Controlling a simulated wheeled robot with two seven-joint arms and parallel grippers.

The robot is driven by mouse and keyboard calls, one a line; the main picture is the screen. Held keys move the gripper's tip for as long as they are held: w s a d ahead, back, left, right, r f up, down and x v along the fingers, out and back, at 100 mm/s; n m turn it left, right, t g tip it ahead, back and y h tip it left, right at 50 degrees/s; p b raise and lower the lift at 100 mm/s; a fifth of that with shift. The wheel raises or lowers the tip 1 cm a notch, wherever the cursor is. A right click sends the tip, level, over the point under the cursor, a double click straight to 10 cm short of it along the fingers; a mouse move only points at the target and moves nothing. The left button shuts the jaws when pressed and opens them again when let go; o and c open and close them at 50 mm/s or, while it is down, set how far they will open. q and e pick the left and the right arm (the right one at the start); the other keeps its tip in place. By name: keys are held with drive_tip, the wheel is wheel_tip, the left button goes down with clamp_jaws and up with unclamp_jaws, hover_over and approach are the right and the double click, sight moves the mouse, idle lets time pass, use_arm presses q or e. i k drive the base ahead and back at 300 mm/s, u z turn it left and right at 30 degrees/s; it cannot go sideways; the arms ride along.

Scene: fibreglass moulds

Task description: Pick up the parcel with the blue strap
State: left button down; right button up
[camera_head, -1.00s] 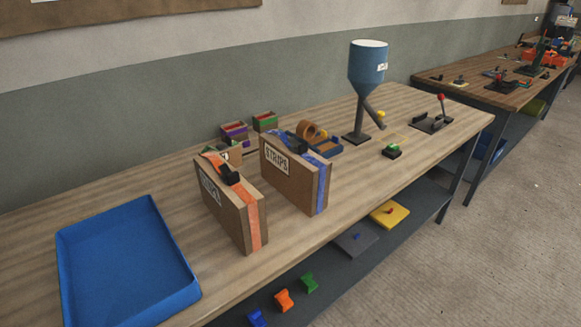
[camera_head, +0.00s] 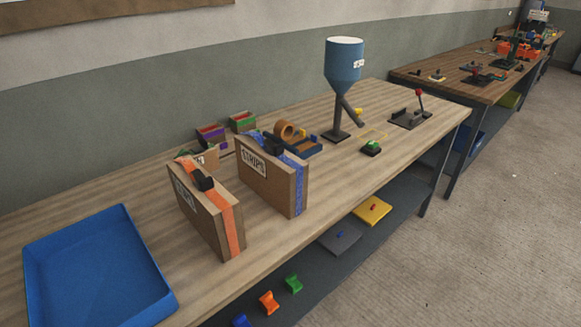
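The parcel with the blue strap (camera_head: 270,183) stands upright on the wooden workbench, near the middle of the view. It is a brown box with a white STRIPS label, a blue strap over its top and right end, and a black piece on top. A similar parcel with an orange strap (camera_head: 203,213) stands to its left and nearer, with a gap between them. Neither of my grippers shows in the head view.
A blue tray (camera_head: 160,298) lies at the bench's left end. Small boxes (camera_head: 211,137), a tape dispenser (camera_head: 300,143), a blue hopper (camera_head: 344,65), a green button (camera_head: 371,147) and a red-knobbed lever (camera_head: 419,97) stand farther along. A shelf with several small items runs below.

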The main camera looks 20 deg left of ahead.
sight(282, 180)
drive_tip(key=i, duration=0.35)
drive_tip(key=u, duration=0.9)
